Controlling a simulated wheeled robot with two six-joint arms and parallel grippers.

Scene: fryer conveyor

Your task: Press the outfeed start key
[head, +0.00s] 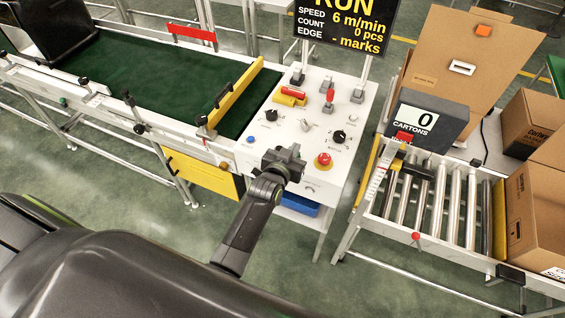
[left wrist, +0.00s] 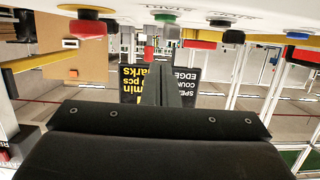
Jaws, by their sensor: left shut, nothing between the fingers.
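The white control panel (head: 300,145) carries several keys, knobs and levers in the head view. My left gripper (head: 287,156) is shut and empty over the panel's near part, beside the red mushroom button (head: 323,160). In the left wrist view, which is upside down, the shut fingers (left wrist: 168,85) point toward the panel. A green key (left wrist: 165,17) shows there almost in line with them, apart from the fingertips in the picture. I cannot read its label, and the gripper seems to hide it in the head view. My right gripper is not in view.
A blue button (head: 251,140) and black knobs (head: 339,136) stand around the gripper on the panel. A green conveyor belt (head: 150,80) lies to the left. A roller conveyor (head: 430,205) with cartons (head: 540,205) is at right. The display (head: 345,25) reads RUN, 0 pcs.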

